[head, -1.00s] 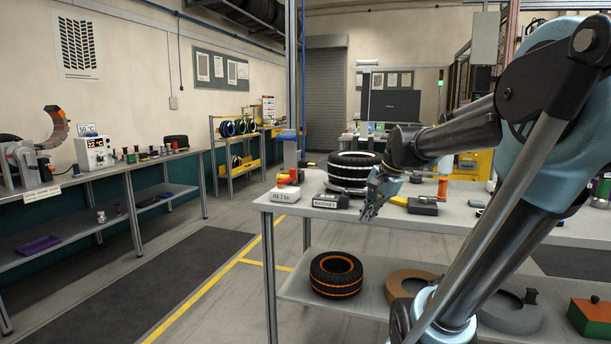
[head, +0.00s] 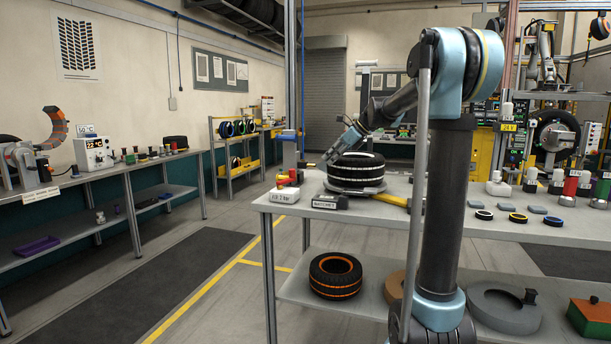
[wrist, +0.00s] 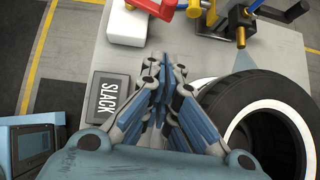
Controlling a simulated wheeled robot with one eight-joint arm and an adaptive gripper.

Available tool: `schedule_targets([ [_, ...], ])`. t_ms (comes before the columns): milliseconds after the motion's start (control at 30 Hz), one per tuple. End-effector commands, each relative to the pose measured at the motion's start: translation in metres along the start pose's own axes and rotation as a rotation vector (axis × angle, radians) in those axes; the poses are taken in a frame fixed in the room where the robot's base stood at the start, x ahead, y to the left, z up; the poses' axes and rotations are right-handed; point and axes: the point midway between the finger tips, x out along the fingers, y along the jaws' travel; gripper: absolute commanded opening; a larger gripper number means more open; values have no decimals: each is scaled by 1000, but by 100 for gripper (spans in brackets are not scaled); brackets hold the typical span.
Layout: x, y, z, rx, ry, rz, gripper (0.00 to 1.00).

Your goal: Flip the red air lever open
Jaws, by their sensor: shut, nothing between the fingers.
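The red air lever (head: 292,175) stands by a small white box with a printed label (head: 284,195) at the left end of the workbench. In the wrist view the red lever (wrist: 157,8) lies at the top edge, partly cut off, over the white box (wrist: 126,27). My gripper (head: 327,159) is above the bench, to the right of the lever and beside the stacked tyre (head: 357,165). In the wrist view my gripper's fingers (wrist: 156,66) are shut and empty, below and apart from the red lever.
A dark box marked SLACK (wrist: 107,97) is left of my fingers in the wrist view. A tyre (wrist: 268,125) is close on the right. Open floor lies left of the bench (head: 262,207).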

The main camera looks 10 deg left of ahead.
Motion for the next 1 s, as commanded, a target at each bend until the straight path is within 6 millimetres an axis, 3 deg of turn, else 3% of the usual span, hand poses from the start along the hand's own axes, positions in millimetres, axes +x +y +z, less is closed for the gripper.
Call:
schedule_targets([
  [267, 22, -2, 2, 12, -5, 2, 0],
  [733, 103, -2, 2, 10, -4, 2, 0],
  [1000, 124, -2, 26, 10, -4, 2, 0],
])
